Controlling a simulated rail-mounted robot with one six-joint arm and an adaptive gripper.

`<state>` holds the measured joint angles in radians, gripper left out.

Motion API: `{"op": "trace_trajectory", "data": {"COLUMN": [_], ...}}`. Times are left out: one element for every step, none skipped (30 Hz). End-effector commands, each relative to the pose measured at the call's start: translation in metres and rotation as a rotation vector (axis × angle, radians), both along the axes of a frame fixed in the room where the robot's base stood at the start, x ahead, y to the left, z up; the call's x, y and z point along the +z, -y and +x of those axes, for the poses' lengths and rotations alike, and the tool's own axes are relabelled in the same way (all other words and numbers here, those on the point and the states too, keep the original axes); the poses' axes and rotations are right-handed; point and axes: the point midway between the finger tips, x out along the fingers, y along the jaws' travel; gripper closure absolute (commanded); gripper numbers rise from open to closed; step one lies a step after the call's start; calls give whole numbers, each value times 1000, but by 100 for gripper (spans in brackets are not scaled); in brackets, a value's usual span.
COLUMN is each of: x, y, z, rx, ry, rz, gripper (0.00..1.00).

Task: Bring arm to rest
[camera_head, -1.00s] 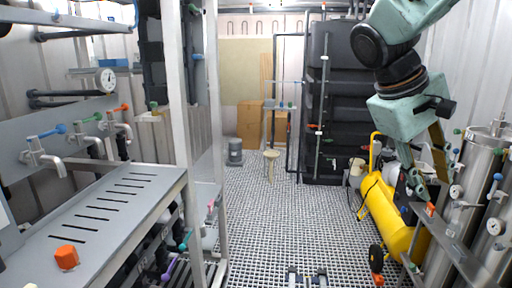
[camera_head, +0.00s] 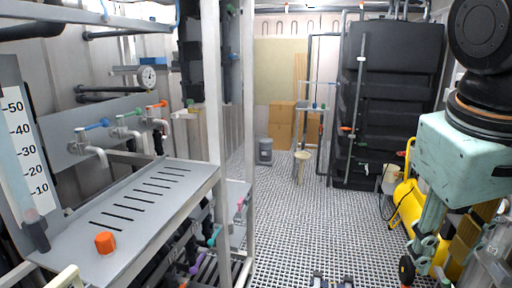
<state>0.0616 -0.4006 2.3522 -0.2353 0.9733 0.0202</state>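My arm (camera_head: 470,160), pale green with black joints, comes down along the right edge of the head view. Its lower end hangs low over the right side of the aisle, in front of a yellow tank (camera_head: 410,205). My gripper (camera_head: 422,262) hangs at the bottom right, seen partly side-on, and overlaps the clutter behind it. I cannot tell whether its fingers are open or shut. I see nothing clearly held in it.
A scaled gauge (camera_head: 22,150) is at far left. A stool (camera_head: 301,157) and black tanks (camera_head: 385,100) stand at the back. The grated aisle between is clear.

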Motion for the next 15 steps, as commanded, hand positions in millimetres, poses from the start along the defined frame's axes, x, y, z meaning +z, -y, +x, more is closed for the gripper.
{"op": "trace_trajectory", "data": {"x": [-1,-3,-5,-6,-7,-9,-10,-11,-13,-14,-16,-17,-18,-19,-21], "y": [-7,-12,-18,-22,-26,-32,-36,-40,-46,-50,-54,-59,-62,-65,-69], "z": [-6,-10,-15,-19,-22,-27,-30,-34,-38,-41,-45,-49,-52,-55,-58], "rx": [2,3,3,4,4,4,5,5,5,6,6,7,7,7,7], "ry": [13,20,28,34,41,49,56,63,72,78,84,91,96,102,108], "rz": [16,26,41,51,62,75,87,97,111,122,131,145,154,161,173], "gripper": [70,70,70,70,70,70,70,70,70,70,70,70,70,70,70]}}
